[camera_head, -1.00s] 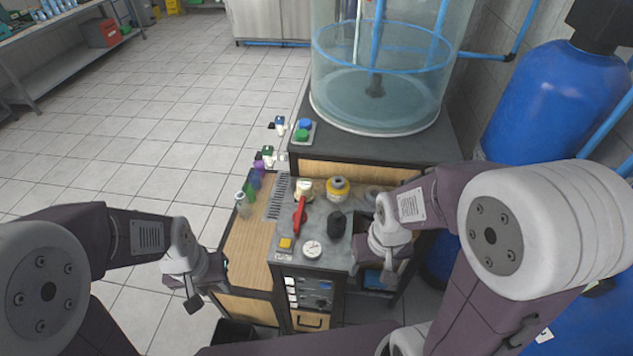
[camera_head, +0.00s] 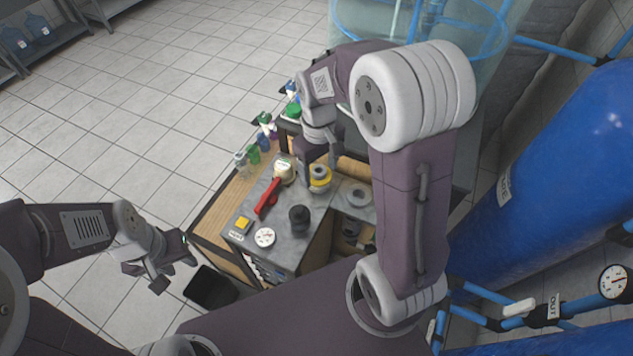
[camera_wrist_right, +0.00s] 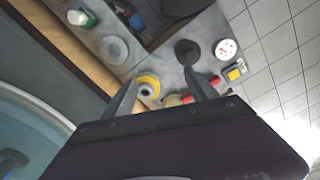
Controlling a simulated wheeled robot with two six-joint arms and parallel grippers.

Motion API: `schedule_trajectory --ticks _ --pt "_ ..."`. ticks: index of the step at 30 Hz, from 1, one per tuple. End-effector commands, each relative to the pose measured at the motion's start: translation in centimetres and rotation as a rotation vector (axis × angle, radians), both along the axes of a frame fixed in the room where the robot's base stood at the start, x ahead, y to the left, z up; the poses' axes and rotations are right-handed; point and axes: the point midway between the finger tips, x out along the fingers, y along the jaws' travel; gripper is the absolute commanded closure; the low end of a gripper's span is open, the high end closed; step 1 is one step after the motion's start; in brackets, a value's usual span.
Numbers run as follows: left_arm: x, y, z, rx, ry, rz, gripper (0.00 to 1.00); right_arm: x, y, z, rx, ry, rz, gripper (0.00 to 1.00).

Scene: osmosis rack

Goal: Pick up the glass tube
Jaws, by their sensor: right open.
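A small clear glass tube (camera_head: 241,160) with a light top stands at the left side of the wooden bench top (camera_head: 222,197), beside green and purple ones. I cannot make it out in the right wrist view. My right gripper (camera_head: 319,160) is over the far part of the bench, to the right of the tube and near a yellow-ringed part. In the right wrist view, my right gripper (camera_wrist_right: 160,92) is open and empty, with the yellow-ringed part (camera_wrist_right: 147,88) showing between its fingers. My left gripper (camera_head: 173,272) is open and empty, left of the bench and away from the tube.
A red-handled valve (camera_head: 268,198), a dark knob (camera_head: 299,218), a white gauge (camera_head: 264,237) and a yellow button (camera_head: 243,223) stand on the grey panel. A clear tank (camera_head: 455,35) rises behind. A blue tank (camera_head: 555,150) blocks the right. The tiled floor at left is open.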

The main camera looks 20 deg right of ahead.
Motion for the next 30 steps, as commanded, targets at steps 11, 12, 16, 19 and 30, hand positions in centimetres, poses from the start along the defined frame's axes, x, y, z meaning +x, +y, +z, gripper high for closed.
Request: schedule_trajectory --ticks 11,12,16,19,30 --pt "0.0 0.0 -0.8 0.000 0.000 0.000 0.64 7.8 -2.2 -1.2 -0.031 0.093 0.146 0.33" --pt "0.0 0.0 -0.9 0.000 0.000 0.000 0.64 8.6 -2.5 -1.7 -0.034 0.105 0.157 0.33" --pt "0.0 0.0 -1.1 0.000 0.000 0.000 0.64 10.2 -3.2 -3.0 -0.038 0.130 0.175 0.33" --pt "0.0 0.0 -1.1 0.000 0.000 0.000 0.64 10.5 -3.3 -3.2 -0.039 0.136 0.180 0.33" --pt "0.0 0.0 -0.1 0.000 0.000 0.000 0.64 10.0 -3.6 -6.8 -0.039 0.136 0.179 0.33"
